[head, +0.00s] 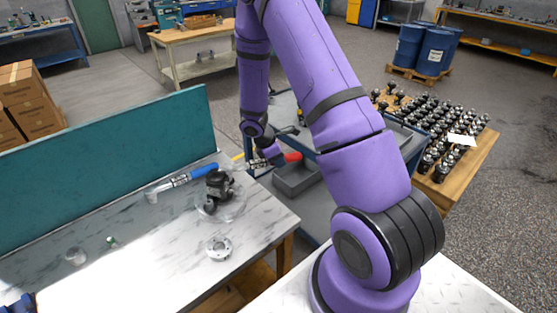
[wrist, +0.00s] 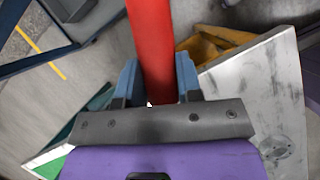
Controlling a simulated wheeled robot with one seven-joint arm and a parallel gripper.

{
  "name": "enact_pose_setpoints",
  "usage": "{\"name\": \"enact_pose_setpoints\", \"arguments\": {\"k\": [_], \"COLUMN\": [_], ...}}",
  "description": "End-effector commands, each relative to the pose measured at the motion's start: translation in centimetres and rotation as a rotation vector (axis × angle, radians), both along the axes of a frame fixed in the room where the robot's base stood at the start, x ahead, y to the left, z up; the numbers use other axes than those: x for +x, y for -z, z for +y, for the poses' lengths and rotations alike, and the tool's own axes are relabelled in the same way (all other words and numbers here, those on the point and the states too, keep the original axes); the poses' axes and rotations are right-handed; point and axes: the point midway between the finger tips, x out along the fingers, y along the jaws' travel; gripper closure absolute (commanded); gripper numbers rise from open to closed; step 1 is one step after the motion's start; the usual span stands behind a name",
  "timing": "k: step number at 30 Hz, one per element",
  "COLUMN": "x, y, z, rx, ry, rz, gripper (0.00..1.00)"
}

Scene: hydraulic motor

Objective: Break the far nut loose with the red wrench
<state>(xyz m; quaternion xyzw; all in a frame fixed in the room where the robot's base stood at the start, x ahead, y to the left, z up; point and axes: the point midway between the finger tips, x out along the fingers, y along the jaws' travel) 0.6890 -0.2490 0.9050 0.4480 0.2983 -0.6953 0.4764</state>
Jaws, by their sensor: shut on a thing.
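My gripper (wrist: 158,88) is shut on the red handle of the red wrench (wrist: 151,40), which runs up between the two blue-grey fingers in the wrist view. In the head view the red handle end (head: 292,157) shows beside my gripper (head: 275,156), past the table's right edge. A metal part reaches left from there toward the black hydraulic motor (head: 217,188). The motor stands on the marble-topped table near its far right corner. I cannot make out the nuts, or whether the wrench touches one.
A blue-handled wrench (head: 203,171) lies left of the motor, close to it. A round metal flange (head: 218,247) lies on the table (head: 150,260). A teal panel (head: 110,165) bounds the back. A grey bin (head: 298,178) sits on the cart behind my arm.

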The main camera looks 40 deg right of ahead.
Motion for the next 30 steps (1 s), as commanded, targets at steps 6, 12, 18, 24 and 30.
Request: {"name": "enact_pose_setpoints", "arguments": {"k": [6, 12, 18, 24, 30], "x": [0.5, 1.0, 1.6, 2.1, 2.6], "y": [0.3, 0.4, 0.4, 0.4, 0.4], "z": [0.2, 0.0, -0.1, -0.3, -0.4], "rx": [0.006, 0.006, 0.007, 0.006, 0.006], "ry": [-0.04, -0.074, -0.106, -0.14, -0.168], "rz": [0.003, 0.004, 0.004, 0.003, 0.003], "gripper": [1.0, 1.0, 1.0, 1.0, 1.0]}}
